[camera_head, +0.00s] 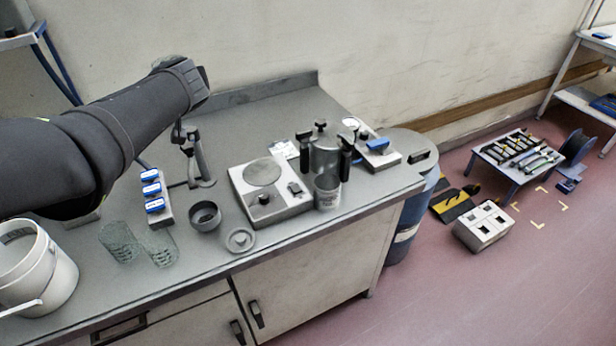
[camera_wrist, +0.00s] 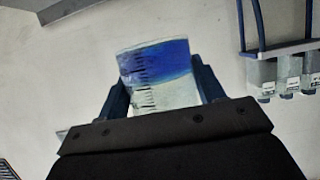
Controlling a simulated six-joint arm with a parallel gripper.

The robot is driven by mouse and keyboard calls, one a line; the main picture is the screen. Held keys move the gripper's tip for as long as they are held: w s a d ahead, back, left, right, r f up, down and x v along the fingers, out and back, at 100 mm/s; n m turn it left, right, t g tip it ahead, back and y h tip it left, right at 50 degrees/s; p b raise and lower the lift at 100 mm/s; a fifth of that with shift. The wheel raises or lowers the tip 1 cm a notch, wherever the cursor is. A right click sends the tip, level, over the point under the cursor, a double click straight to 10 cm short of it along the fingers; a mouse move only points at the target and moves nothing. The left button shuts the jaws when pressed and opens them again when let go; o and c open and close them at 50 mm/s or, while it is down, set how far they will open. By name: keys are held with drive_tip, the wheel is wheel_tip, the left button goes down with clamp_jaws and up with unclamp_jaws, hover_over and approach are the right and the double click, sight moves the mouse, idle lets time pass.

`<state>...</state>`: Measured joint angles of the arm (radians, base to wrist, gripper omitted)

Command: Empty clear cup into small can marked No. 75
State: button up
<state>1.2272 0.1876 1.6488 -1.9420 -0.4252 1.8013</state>
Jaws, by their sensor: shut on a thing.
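In the wrist view my gripper (camera_wrist: 160,88) is shut on a clear cup (camera_wrist: 150,92) with dark graduation marks. Blue contents fill a band at the end of the cup higher in the picture; the part nearer my gripper is clear. A finger shows on each side of it. In the head view my arm reaches in from the left above the bench, and I cannot make out the fingers or the held cup. A small grey can (camera_head: 327,193) with a pale label stands at the bench's front edge; its number is too small to read.
A lidded pot (camera_head: 326,155) stands behind the can, and a plate device (camera_head: 268,185) is left of it. A dark bowl (camera_head: 205,216), a round lid (camera_head: 240,240), two glass beakers (camera_head: 119,243) and a white bucket (camera_head: 50,270) are further left.

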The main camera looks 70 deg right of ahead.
drive_tip(key=s+d+r+m+g+h, duration=0.1)
drive_tip(key=s+d+m+g+h, duration=0.2)
drive_tip(key=s, duration=1)
drive_tip(key=s+d+r+m+g, duration=0.15)
drive_tip(key=s+d, duration=0.25)
drive_tip(key=s, duration=1)
drive_tip(key=s+f+m+g, duration=0.1)
drive_tip(key=s+f, duration=0.4)
drive_tip(key=f, duration=0.6)
drive_tip(key=s+f+m+g, duration=0.2)
drive_tip(key=s+f, duration=0.3)
drive_tip(key=f, duration=0.6)
drive_tip(key=s+f+m+g, duration=0.1)
drive_tip(key=s+f+g, duration=0.1)
drive_tip(key=s+f, duration=0.4)
wheel_tip(320, 180, down, 6)
drive_tip(key=shift+a+r+h, duration=0.15)
drive_tip(key=shift+a+h, duration=0.1)
drive_tip(key=shift+h, duration=0.15)
drive_tip(key=shift+w+r, duration=0.1)
drive_tip(key=shift+w, duration=0.1)
drive_tip(key=w+r+n+g+y+p, duration=0.1)
drive_tip(key=w+r+n+g, duration=0.3)
drive_tip(key=r+n+g, duration=0.2)
drive_tip(key=shift+d+r+n+y+p, duration=0.3)
drive_tip(key=shift+d+r+n+p, duration=0.15)
drive_tip(key=shift+r, duration=0.45)
